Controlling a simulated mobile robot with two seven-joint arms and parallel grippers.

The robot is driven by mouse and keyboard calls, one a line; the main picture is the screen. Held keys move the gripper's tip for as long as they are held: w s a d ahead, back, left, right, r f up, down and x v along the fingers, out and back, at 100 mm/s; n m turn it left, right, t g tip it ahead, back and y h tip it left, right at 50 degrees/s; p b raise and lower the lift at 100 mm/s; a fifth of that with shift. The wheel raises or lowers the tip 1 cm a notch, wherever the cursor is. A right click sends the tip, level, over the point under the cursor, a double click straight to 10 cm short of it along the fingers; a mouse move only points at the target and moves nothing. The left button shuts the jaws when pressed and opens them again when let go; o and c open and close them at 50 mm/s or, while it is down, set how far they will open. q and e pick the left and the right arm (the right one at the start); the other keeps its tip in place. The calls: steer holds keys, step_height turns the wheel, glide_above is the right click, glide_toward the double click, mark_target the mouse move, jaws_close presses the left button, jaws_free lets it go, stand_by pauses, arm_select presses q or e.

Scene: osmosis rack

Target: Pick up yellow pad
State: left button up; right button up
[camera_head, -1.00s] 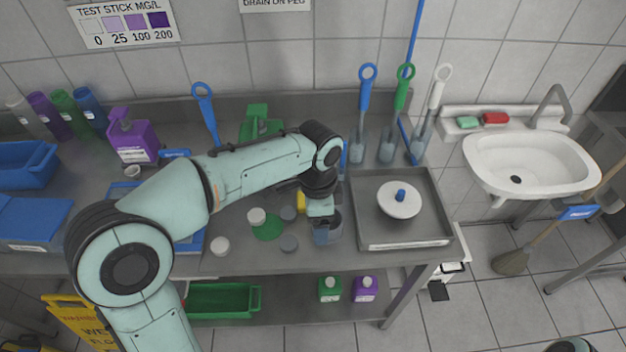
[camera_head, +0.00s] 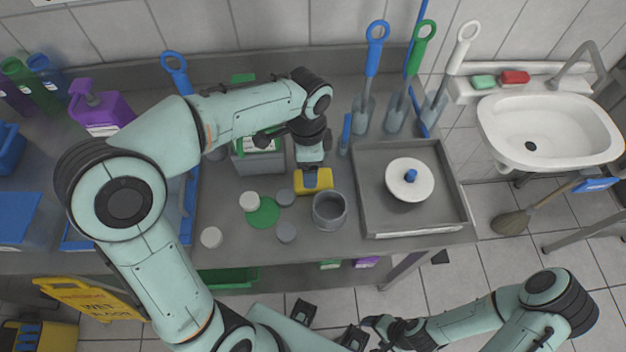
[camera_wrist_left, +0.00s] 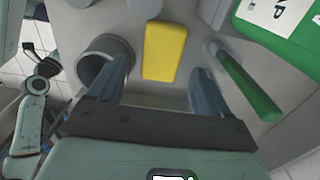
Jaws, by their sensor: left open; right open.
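The yellow pad (camera_head: 320,187) lies on the steel counter in the head view, just behind the grey cup (camera_head: 329,211). My left gripper (camera_head: 311,175) points down above the pad and hides part of it. In the left wrist view the yellow pad (camera_wrist_left: 166,50) shows between the two open blue-grey fingers of the left gripper (camera_wrist_left: 160,72), with nothing held. The pad appears beyond the fingertips; whether they touch it cannot be told. My right gripper (camera_head: 328,325) is open and empty at the bottom of the head view, away from the counter.
The grey cup also shows left of the pad in the left wrist view (camera_wrist_left: 104,58). A green disc (camera_head: 263,213) and several grey and white lids lie left of it. A grey tray (camera_head: 448,214) with a white round piece stands right. A grey container (camera_head: 260,163) is behind left.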

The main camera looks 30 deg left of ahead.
mark_target(325, 176)
arm_select(q)
steer(key=f, duration=0.7)
steer(key=shift+w+a, duration=0.15)
steer(key=shift+w, duration=0.1)
steer(key=c, duration=0.8)
